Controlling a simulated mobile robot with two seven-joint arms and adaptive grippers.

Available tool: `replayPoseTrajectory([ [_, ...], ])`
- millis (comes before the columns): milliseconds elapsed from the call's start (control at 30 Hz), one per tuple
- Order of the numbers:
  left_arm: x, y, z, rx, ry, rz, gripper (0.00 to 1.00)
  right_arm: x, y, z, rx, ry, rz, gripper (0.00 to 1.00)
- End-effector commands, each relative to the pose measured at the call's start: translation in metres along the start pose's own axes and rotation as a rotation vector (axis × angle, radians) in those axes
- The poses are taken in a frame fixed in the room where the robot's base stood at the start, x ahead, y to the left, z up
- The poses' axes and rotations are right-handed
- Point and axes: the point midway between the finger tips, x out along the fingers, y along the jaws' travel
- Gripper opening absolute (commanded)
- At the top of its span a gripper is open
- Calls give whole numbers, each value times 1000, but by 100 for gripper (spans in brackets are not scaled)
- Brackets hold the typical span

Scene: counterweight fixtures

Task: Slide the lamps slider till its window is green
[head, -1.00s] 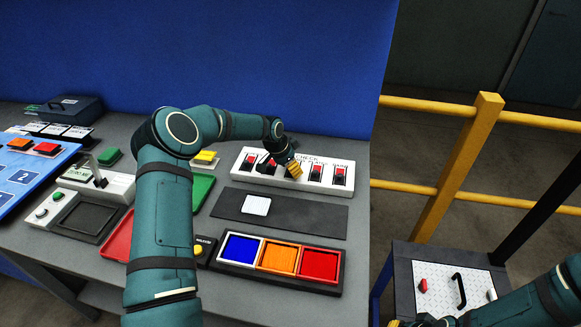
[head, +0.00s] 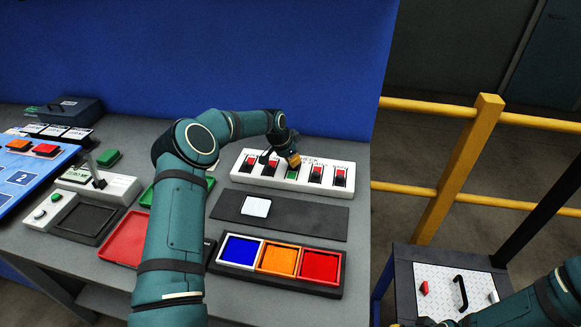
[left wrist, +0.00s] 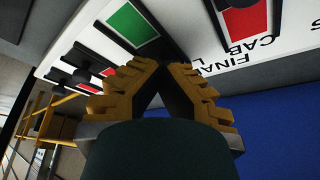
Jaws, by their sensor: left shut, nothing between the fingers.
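A white panel (head: 326,185) at the back of the bench bears a row of several slider windows. The middle window (head: 292,172) is green; the others, such as the one at the far right (head: 340,173), are red. The names above the windows are too small to read, so I cannot tell which is lamps. My left gripper (head: 294,161) is shut and empty, just behind the green window. In the left wrist view its fingers (left wrist: 158,68) meet in front of the panel, beside the green window (left wrist: 131,23). My right gripper (head: 397,325) barely shows at the bottom edge.
A dark strip with a white square (head: 256,207) lies in front of the panel. Nearer is a tray with blue, orange and red compartments (head: 277,258). Red and green trays lie left, partly behind my left arm. A yellow rail (head: 462,150) stands right of the bench.

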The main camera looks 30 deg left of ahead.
Motion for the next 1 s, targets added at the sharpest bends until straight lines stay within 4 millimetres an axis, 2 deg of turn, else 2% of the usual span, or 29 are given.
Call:
replayPoseTrajectory([
  [33, 7, 2, -1, 1, -4, 11, 0, 2, 1, 0, 0, 0, 0, 0],
  [500, 6, -3, -7, 2, 2, 8, 1, 3, 1, 0, 0, 0, 1, 0],
  [633, 6, -3, -8, 2, 2, 8, 46, 3, 1, 0, 0, 0, 1, 0],
  [667, 6, -3, -7, 2, 1, 7, 49, 3, 1, 0, 0, 0, 1, 0],
  [1000, 1, -5, -7, 1, 0, 5, 49, 3, 1, 0, -1, 0, 0, 0],
])
